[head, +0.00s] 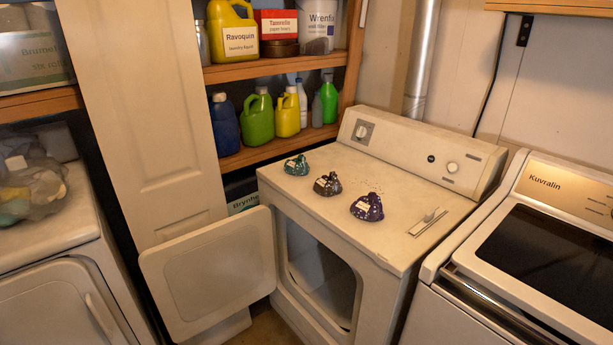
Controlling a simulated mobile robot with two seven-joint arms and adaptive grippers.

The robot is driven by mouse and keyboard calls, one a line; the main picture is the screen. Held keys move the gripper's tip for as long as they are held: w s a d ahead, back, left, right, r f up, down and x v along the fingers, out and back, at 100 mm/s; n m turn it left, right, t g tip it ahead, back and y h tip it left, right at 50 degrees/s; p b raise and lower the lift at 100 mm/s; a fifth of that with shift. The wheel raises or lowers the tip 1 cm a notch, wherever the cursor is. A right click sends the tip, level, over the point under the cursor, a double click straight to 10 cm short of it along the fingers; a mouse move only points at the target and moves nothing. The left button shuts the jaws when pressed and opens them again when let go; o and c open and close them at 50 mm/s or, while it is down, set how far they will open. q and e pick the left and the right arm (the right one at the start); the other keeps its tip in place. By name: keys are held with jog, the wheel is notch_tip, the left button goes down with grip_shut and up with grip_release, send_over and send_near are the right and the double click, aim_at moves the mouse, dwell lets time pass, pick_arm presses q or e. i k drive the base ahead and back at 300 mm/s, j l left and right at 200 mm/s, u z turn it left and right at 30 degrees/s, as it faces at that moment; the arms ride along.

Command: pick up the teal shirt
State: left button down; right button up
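A small crumpled teal bundle (297,165) with a pale label lies on top of the white dryer (400,208), near its left back part; it looks like the teal shirt. A dark grey-brown bundle (327,185) and a dark purple bundle (368,207) lie to its right and nearer the front, in a diagonal row, apart from each other. Neither of my grippers is in view.
The dryer's door (208,272) stands open to the left over an open drum. A flat item with a small handle (428,221) lies on the dryer's right side. Shelves (275,68) with bottles stand behind; another washer (540,260) stands close on the right.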

aim_at(298, 166)
jog(key=z, duration=0.6)
jog(key=i+j+z, duration=0.15)
jog(key=z, duration=0.15)
jog(key=i+j+z, duration=0.1)
jog(key=j+z, duration=0.5)
jog(key=i+j, duration=0.05)
jog(key=j, duration=0.1)
